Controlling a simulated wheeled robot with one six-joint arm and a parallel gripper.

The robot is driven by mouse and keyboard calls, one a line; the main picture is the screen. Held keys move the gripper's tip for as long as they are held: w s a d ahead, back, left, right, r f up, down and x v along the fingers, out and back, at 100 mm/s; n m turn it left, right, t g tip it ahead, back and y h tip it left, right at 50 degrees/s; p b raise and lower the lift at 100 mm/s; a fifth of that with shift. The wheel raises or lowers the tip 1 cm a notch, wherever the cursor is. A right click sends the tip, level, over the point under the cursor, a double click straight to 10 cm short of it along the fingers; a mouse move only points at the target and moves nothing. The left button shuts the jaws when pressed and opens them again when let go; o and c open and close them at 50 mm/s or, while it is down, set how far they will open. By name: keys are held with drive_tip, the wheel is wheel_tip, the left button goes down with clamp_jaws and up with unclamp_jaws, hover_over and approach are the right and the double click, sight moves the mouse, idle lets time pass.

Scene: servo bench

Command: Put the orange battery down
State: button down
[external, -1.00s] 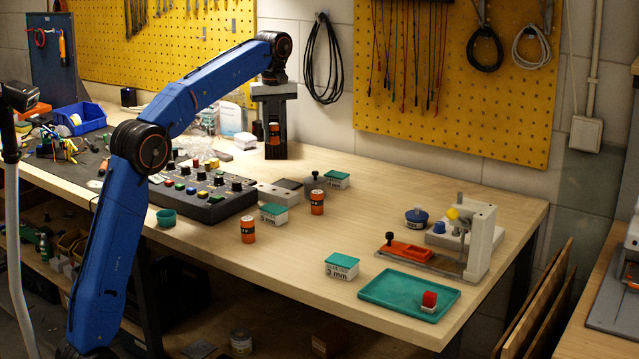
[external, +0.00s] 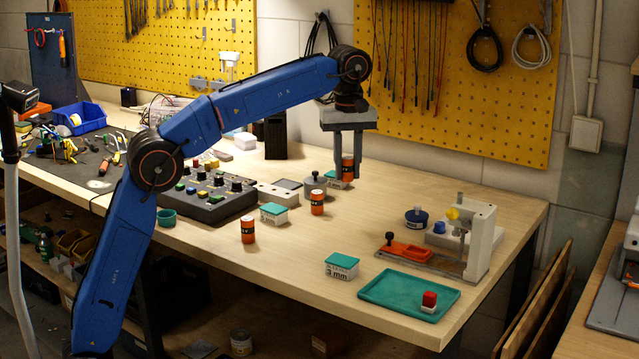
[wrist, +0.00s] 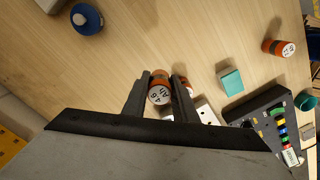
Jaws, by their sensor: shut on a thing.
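My gripper (external: 348,160) is shut on an orange battery (external: 347,170) with a dark band, held upright between the two fingers above the back middle of the bench. In the wrist view the battery (wrist: 159,92) shows its pale printed top between the fingertips (wrist: 160,84). Two similar orange batteries stand on the bench: one near the middle (external: 317,203) and one closer to the front edge (external: 248,230). The held battery's lower end is near a teal-lidded box (external: 336,180) behind it; the exact gap cannot be told.
A teal tray (external: 385,290) with a small red-topped block lies at the front right. Teal-lidded boxes (external: 273,213) and (external: 341,266), a control box (external: 215,205), a blue round knob (external: 416,218) and a grey fixture (external: 480,243) stand around. The wood between the batteries and the fixture is clear.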

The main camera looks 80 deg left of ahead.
sight(350, 223)
drive_tip(key=shift+w+d+f, duration=0.1)
drive_tip(key=shift+d+f, duration=0.35)
drive_tip(key=shift+f, duration=1.2)
drive_tip(key=shift+w+d+f, duration=0.1)
drive_tip(key=shift+d+f, duration=0.35)
drive_tip(key=shift+f, duration=1.25)
drive_tip(key=shift+d+f, duration=0.45)
drive_tip(key=shift+f, duration=1.2)
drive_tip(key=shift+f, duration=0.1)
drive_tip(key=c, duration=1.4)
unclamp_jaws()
drive_tip(key=shift+c, duration=0.2)
wheel_tip(350, 223, up, 12)
